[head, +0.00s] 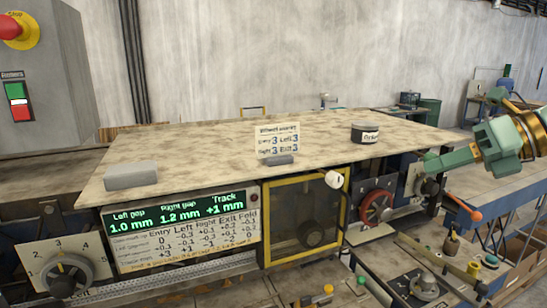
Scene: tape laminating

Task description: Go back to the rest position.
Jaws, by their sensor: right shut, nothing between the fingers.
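My right gripper (432,163) shows at the right, green, its arm coming in from the right edge. Its fingers are shut and empty, pointing left beside the right edge of the tabletop (220,150). It appears close to the machine's right side. My left gripper is not in the view. The machine front carries a lit display (180,214) reading left gap 1.0 mm, right gap 1.2 mm and track +1 mm. A numbered dial (68,277) sits at the lower left, and a red handwheel (376,207) sits below the tabletop at the right.
A yellow-framed window (303,220) is in the front. An orange-tipped lever (474,215) is below my right gripper. A control box (40,80) stands at the left.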

